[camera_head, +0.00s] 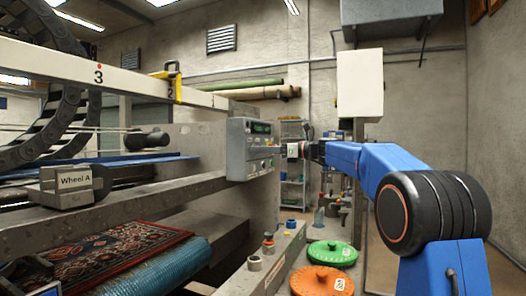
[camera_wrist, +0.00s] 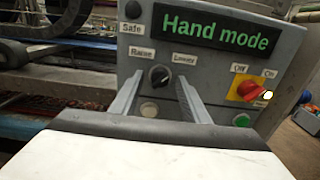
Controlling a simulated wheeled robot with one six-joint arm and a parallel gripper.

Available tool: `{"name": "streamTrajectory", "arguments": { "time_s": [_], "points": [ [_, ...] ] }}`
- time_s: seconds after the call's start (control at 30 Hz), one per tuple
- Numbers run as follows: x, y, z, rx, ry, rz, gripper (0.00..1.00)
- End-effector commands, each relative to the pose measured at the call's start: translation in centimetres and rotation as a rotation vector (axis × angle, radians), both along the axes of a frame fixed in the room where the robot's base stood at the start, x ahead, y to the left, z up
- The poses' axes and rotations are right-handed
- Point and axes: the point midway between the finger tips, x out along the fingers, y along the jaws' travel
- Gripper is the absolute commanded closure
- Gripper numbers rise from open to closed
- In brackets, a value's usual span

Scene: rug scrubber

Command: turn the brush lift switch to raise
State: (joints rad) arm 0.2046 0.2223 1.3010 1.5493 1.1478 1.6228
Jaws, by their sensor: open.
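The grey control box (camera_head: 238,150) stands at the end of the machine frame, and its face fills much of the wrist view (camera_wrist: 215,70). The black brush lift switch (camera_wrist: 159,76) sits below and between the labels Raise (camera_wrist: 142,51) and Lower (camera_wrist: 184,58). A pale mark shows on the knob, seemingly toward its upper right, but it is too small to be sure. My gripper (camera_wrist: 158,84) is open, its fingers on either side of the switch in the picture. I cannot tell whether they touch it. The head view shows my gripper (camera_head: 285,150) close to the box face.
The display (camera_wrist: 216,32) reads Hand mode. A red switch on a yellow plate (camera_wrist: 248,90), a green button (camera_wrist: 241,120) and a pale button (camera_wrist: 149,109) are nearby. Green (camera_head: 332,253) and orange (camera_head: 316,282) lids lie low in front.

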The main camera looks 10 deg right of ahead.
Motion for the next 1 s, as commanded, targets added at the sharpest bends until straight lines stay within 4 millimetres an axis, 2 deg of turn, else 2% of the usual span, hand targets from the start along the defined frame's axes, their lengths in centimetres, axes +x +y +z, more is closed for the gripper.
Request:
{"name": "streamTrajectory", "arguments": {
  "time_s": [0.03,0.07,0.2,0.23,0.63,1.0],
  "points": [
    [-0.01,-0.01,0.0,0.0,0.0,0.0,0.58],
    [-0.01,-0.02,0.0,0.0,0.0,0.0,0.63],
    [-0.02,-0.02,0.0,0.0,0.0,0.0,0.96],
    [-0.02,-0.02,0.0,0.0,0.0,0.0,0.99],
    [-0.02,-0.04,0.0,-0.036,-0.05,0.0,0.99],
    [0.02,-0.08,0.0,-0.202,-0.278,0.0,0.99]
  ]
}}
